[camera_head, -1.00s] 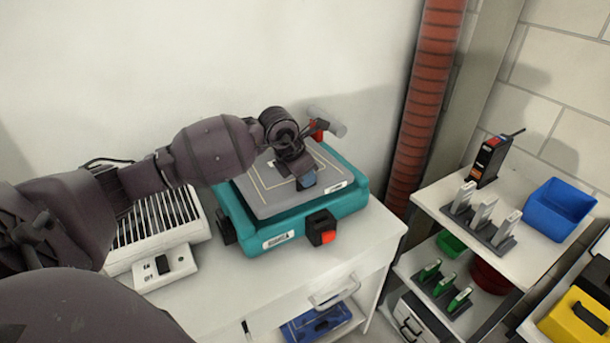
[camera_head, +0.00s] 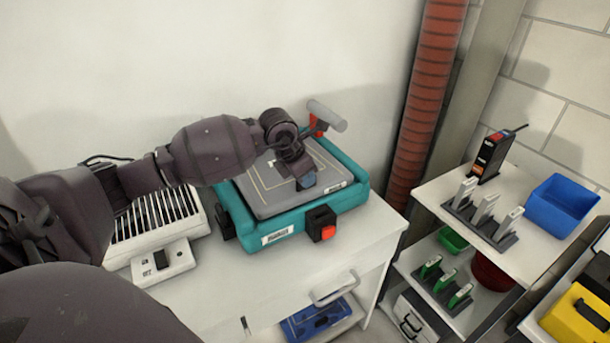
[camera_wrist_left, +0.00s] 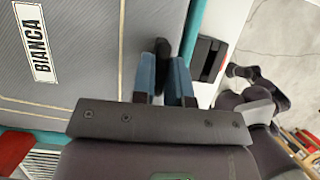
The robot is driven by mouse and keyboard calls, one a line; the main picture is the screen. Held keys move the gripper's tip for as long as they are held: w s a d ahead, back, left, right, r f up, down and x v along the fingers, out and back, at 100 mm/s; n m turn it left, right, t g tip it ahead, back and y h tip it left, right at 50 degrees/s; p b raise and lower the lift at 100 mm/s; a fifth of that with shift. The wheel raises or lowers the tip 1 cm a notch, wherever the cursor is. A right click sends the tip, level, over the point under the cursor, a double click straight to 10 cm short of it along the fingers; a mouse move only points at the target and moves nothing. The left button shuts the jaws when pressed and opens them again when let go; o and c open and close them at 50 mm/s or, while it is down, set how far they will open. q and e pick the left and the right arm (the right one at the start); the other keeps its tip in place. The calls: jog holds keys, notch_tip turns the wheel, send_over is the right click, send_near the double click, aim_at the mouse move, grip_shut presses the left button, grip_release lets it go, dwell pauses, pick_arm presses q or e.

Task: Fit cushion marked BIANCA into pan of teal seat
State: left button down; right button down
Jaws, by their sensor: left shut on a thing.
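The grey cushion (camera_head: 268,197) lies within the rim of the teal seat pan (camera_head: 290,222), its top above the rim. I cannot tell whether it is fully down or level. In the left wrist view its BIANCA label (camera_wrist_left: 33,42) shows on the grey cushion face (camera_wrist_left: 85,60), with the teal rim (camera_wrist_left: 191,32) close along its side. My left gripper (camera_head: 306,181), with blue fingers, is at the cushion's right part and shut on it; the fingers also show in the left wrist view (camera_wrist_left: 165,76). The exact grip is partly hidden by the wrist.
A black block with a red button (camera_head: 321,223) is on the pan's front. A white slatted unit (camera_head: 160,222) is left on the white table (camera_head: 235,290). Shelves with a blue bin (camera_head: 560,207) stand right.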

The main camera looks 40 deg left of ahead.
pick_arm(q)
jog(key=shift+c, duration=2.4)
grip_release()
pick_arm(e)
jog(key=shift+d, duration=0.2)
pick_arm(q)
jog(key=shift+r, duration=0.1)
pick_arm(e)
jog(key=shift+a, duration=0.1)
pick_arm(q)
jog(key=shift+r+p, duration=0.35)
jog(key=shift+r, duration=0.45)
jog(key=shift+r+p, duration=0.7)
jog(key=shift+r, duration=0.9)
jog(key=shift+r+p, duration=0.7)
jog(key=shift+r, duration=0.85)
pick_arm(e)
jog(key=shift+t, duration=0.5)
jog(key=r, duration=0.1)
jog(key=w+r, duration=0.1)
jog(key=r, duration=0.1)
jog(key=w+r, duration=0.1)
jog(key=r, duration=0.1)
jog(key=shift+a+r, duration=0.1)
jog(key=shift+r, duration=0.15)
jog(key=shift+d, duration=0.2)
